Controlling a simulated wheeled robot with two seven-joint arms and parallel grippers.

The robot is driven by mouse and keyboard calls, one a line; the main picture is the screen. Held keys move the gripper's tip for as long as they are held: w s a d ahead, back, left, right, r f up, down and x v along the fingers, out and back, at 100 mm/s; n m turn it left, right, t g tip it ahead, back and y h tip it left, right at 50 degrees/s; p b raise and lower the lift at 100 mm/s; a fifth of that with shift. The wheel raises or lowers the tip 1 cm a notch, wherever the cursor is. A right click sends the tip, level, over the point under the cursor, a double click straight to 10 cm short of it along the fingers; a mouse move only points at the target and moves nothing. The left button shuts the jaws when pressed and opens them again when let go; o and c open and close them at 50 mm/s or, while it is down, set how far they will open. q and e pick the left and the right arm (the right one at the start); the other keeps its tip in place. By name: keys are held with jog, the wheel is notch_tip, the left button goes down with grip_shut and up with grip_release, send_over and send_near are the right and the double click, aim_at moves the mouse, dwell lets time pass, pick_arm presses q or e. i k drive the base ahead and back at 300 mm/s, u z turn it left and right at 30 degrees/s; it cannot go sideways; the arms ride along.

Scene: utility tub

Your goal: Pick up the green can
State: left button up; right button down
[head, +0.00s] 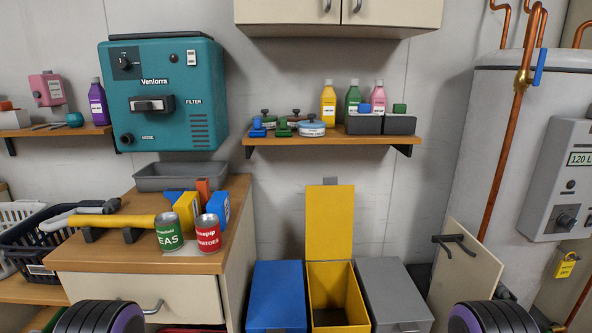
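The green can (169,232) stands upright on the front part of the wooden counter top (110,255), with a silver lid and a label whose readable part is "EAS". A red can (208,234) with a silver lid stands upright close to its right. Neither of my grippers is in view; only dark, ribbed parts of mine with purple edges show at the bottom left and bottom right.
Yellow and blue boxes (187,212) stand behind the cans. A yellow tube (112,221) lies to their left, and a grey tray (180,177) sits behind. Blue, yellow and grey bins (277,292) stand right of the cabinet; the yellow one is open. A cluttered shelf (335,139) hangs above.

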aim_at(168, 224)
jog(key=u, duration=0.05)
jog(key=k, duration=0.5)
jog(key=u, duration=1.3)
jog(key=i, duration=0.95)
jog(key=z, duration=1.25)
